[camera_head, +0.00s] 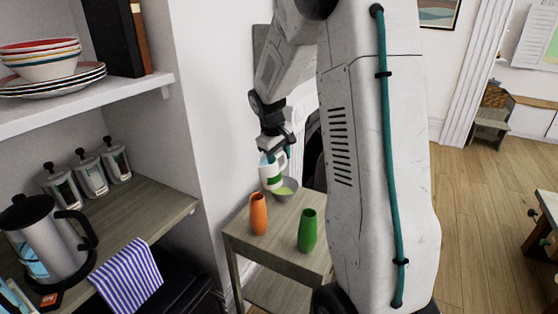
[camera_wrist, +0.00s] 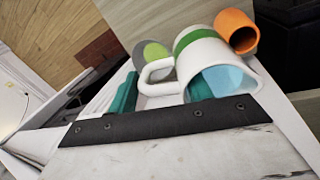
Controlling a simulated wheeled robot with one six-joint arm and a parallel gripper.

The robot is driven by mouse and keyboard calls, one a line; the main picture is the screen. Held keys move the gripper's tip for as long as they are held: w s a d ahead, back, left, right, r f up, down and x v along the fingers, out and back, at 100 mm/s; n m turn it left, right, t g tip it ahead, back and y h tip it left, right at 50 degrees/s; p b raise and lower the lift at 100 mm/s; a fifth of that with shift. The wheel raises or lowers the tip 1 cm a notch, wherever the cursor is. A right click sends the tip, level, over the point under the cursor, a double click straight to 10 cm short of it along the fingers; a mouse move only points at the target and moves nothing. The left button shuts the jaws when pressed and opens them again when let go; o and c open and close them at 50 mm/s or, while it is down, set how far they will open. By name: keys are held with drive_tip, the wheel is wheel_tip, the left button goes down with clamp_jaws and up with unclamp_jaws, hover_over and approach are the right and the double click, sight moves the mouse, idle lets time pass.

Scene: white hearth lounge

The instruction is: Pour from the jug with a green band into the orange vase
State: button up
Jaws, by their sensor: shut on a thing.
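The white jug with a green band (camera_head: 270,172) is held in my gripper (camera_head: 272,150) above the back of the small table. It also shows in the wrist view (camera_wrist: 198,48), tilted, with pale blue inside its opening. My gripper (camera_wrist: 155,90) is shut on the jug, with teal finger pads beside the handle. The orange vase (camera_head: 258,214) stands upright at the table's left front, and its open mouth shows in the wrist view (camera_wrist: 240,33). The jug is behind the vase and a little right of it in the head view, apart from it.
A green vase (camera_head: 308,231) stands right of the orange one on the small table (camera_head: 278,246). A grey bowl with green contents (camera_head: 287,188) sits at the back, close to the jug. Shelves at left hold a metal press pot (camera_head: 45,240) and several jars.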

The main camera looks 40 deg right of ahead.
drive_tip(key=shift+f+h, duration=0.5)
drive_tip(key=shift+f, duration=1)
drive_tip(key=shift+f+h, duration=0.5)
drive_tip(key=shift+f, duration=0.95)
drive_tip(key=shift+r+h, duration=0.4)
drive_tip(key=shift+s+a+r, duration=0.1)
drive_tip(key=shift+r, duration=0.05)
drive_tip(key=shift+r+h, duration=0.25)
drive_tip(key=shift+h, duration=0.25)
drive_tip(key=shift+r, duration=0.15)
drive_tip(key=shift+a+r+h, duration=0.15)
drive_tip(key=shift+r+h, duration=0.05)
drive_tip(key=shift+h, duration=0.3)
drive_tip(key=shift+a+r+t+h, duration=0.1)
drive_tip(key=shift+r+t+h, duration=0.15)
drive_tip(key=shift+t+h, duration=0.05)
drive_tip(key=shift+a+r+h, duration=0.1)
drive_tip(key=shift+r+h, duration=0.1)
drive_tip(key=shift+h, duration=0.1)
idle(0.7)
drive_tip(key=shift+r, duration=0.1)
